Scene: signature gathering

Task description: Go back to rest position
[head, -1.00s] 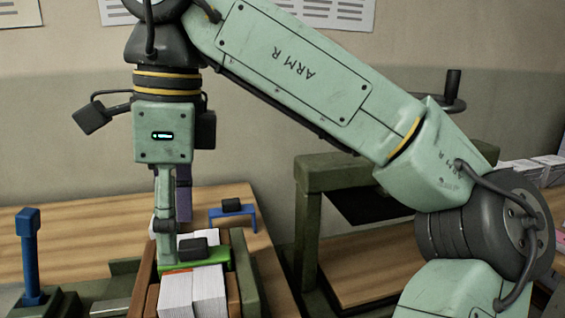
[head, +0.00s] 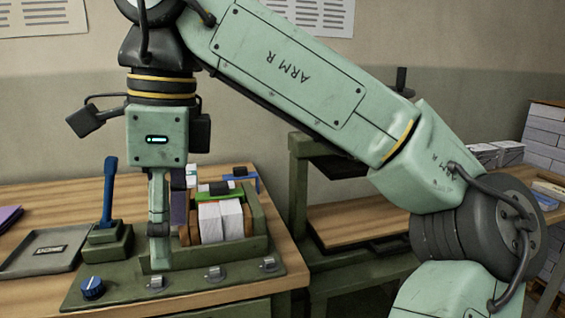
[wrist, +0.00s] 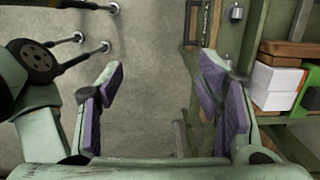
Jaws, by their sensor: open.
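My gripper (head: 160,252) hangs pointing down in the head view, in front of and left of the white paper blocks (head: 220,222). In the wrist view my gripper (wrist: 166,95) is open and empty, its two purple-padded fingers wide apart over grey floor. The paper blocks stand in a holder with brown wooden sides, under a green bar (head: 218,196) with a black knob. In the wrist view the white paper (wrist: 275,85) and part of the green bar (wrist: 310,88) show at the right edge, clear of the fingers.
A green base plate with a blue dial (head: 92,288) and small metal fittings (head: 214,273) lies along the table front. A blue lever (head: 109,190) and a grey tray (head: 42,252) are at left. A green press frame (head: 310,200) stands right of the table.

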